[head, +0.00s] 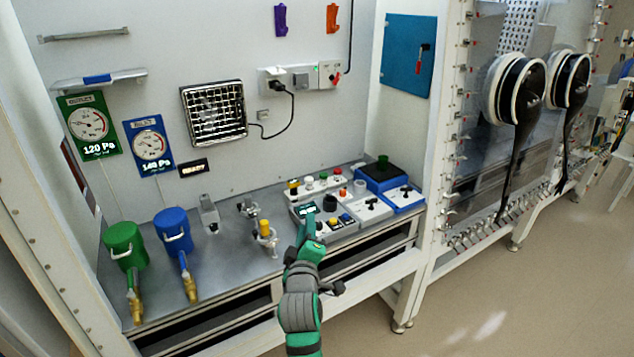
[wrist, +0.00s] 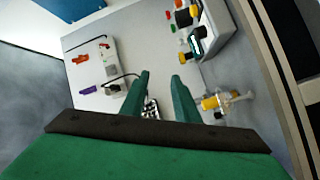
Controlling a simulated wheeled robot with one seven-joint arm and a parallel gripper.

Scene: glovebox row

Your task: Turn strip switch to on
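The white power strip (head: 302,78) is fixed to the back wall, above the bench. A dark plug with a black cable sits near its left end. A small green light and a red-and-black knob or switch (head: 335,77) show at its right end; the switch's position is too small to tell. The strip also shows in the wrist view (wrist: 106,70), left of my fingers. My gripper (wrist: 160,77) is open and empty, its two green fingers apart. In the head view my gripper (head: 311,222) is over the bench's front, well below and apart from the strip.
Control boxes with coloured buttons (head: 335,222) stand right by my gripper. A yellow-topped valve (head: 265,240) and green (head: 124,242) and blue (head: 173,230) canisters stand to the left.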

